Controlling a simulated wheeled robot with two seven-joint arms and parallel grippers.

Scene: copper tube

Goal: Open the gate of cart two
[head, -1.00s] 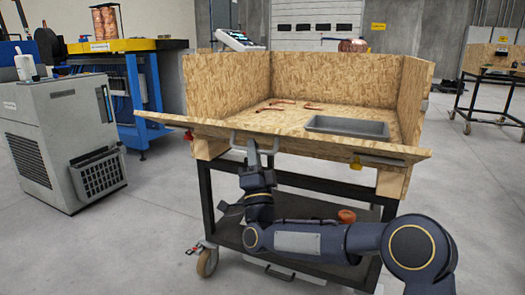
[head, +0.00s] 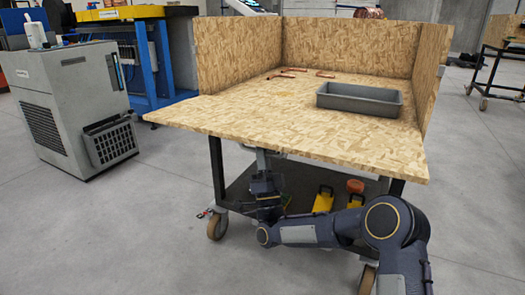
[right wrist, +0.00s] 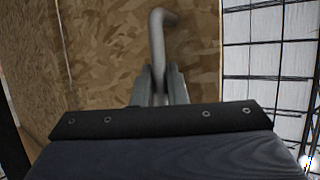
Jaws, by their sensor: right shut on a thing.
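The cart's front gate (head: 300,138) is a wood-chip board. It lies folded down, roughly level with the cart floor, its front edge toward me. My right gripper (head: 262,158) is below the front edge, shut on the grey gate handle (right wrist: 158,35). In the right wrist view, the right gripper's fingers (right wrist: 158,88) close around the handle bar beside the board's face. In the head view the board partly hides the handle. My left gripper is not in view.
A grey tray (head: 358,98) and copper tubes (head: 288,73) lie on the cart floor between wood-chip walls (head: 345,45). Yellow items (head: 323,200) show on the lower shelf. A grey machine (head: 75,110) stands left. Bare floor (head: 480,200) is right of the cart.

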